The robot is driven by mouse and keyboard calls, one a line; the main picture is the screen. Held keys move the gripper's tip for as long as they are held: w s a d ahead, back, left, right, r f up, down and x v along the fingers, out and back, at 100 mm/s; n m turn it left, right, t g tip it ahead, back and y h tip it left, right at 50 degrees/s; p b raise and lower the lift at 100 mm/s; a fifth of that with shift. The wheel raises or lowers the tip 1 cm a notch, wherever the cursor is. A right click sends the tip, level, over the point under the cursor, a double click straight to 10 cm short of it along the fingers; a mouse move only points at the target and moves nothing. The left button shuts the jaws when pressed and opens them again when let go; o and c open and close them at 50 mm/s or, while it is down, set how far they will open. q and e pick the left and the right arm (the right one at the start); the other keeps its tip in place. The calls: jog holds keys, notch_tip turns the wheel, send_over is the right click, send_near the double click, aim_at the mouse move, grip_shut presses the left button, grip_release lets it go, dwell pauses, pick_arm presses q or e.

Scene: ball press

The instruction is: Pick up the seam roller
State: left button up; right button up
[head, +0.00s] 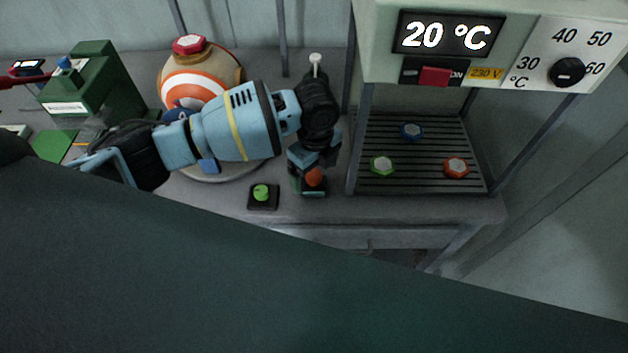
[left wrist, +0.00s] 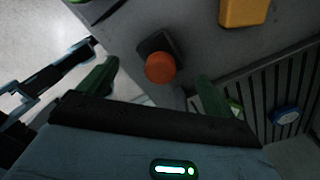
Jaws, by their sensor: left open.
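An orange round-ended piece (head: 314,177) on a dark block stands near the front edge of the bench; I take it for the seam roller, but its shape does not settle this. It also shows in the left wrist view (left wrist: 160,68), between and beyond the two green fingers. My left gripper (head: 312,165) points down over it and partly covers it. In the left wrist view my left gripper (left wrist: 157,73) is open, fingers apart, with nothing seen between the tips. Contact with the piece cannot be told. My right gripper is not in view.
A green knob on a black base (head: 262,195) stands to the left. An orange-and-white ball (head: 200,88) and a green machine (head: 95,85) are farther left. A slatted rack (head: 420,125) with several coloured knobs is right, under a heater panel (head: 480,45). A yellow block (left wrist: 245,12) is close by.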

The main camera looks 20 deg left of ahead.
aim_at(314, 174)
pick_arm(q)
jog(key=shift+f, duration=0.2)
jog(key=f, duration=0.3)
jog(key=shift+a+f, duration=0.2)
jog(key=shift+f, duration=0.65)
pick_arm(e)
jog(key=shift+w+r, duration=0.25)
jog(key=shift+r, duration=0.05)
pick_arm(q)
jog(key=shift+c, duration=0.4)
jog(key=shift+w, duration=0.1)
jog(key=c, duration=1.1)
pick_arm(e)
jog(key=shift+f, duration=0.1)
pick_arm(q)
jog(key=shift+r, duration=0.15)
